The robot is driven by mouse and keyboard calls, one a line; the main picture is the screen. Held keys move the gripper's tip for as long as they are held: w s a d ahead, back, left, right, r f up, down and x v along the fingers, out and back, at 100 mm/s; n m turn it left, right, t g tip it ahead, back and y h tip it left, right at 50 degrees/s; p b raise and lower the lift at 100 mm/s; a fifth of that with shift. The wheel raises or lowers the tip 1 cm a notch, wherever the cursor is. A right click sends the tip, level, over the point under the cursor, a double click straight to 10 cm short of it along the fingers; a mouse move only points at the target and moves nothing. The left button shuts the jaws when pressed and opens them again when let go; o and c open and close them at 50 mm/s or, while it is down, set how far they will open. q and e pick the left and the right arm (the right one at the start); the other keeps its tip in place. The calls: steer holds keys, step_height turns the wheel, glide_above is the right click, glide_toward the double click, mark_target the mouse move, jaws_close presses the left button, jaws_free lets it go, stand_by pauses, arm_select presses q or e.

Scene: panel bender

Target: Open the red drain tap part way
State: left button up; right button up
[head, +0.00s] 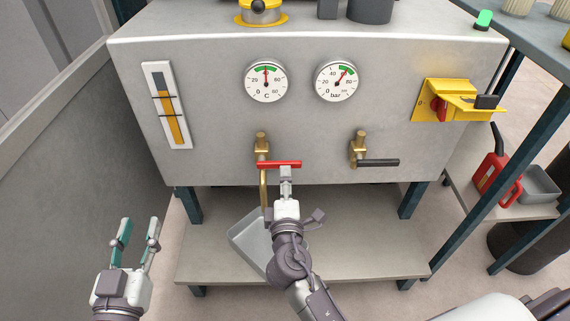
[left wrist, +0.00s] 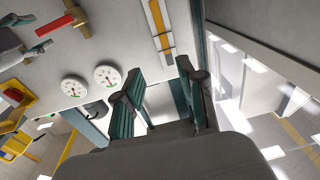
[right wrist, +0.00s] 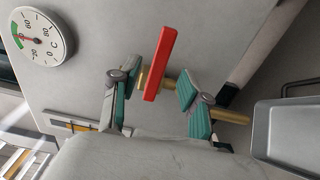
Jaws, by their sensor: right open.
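The red drain tap lever (head: 280,164) lies roughly level across its brass valve body (head: 262,148), low on the grey tank's front. A brass spout (head: 263,190) runs down below it. My right gripper (head: 286,174) is just below the lever. In the right wrist view, the red lever (right wrist: 160,64) shows between the spread fingers of the right gripper (right wrist: 158,94); I cannot tell whether they touch it. My left gripper (head: 138,230) is open and empty at the lower left, away from the tap. The red lever also shows in the left wrist view (left wrist: 56,25).
A second brass tap with a black lever (head: 378,162) sits to the right. Two gauges (head: 266,81) and a level glass (head: 167,105) are above. A grey tray (head: 250,240) rests on the shelf (head: 380,250) below. A yellow switch box (head: 450,100) juts out at right.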

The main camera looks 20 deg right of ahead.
mark_target(285, 161)
steer(key=x, duration=0.6)
steer(key=shift+s+f, duration=0.1)
jaws_close()
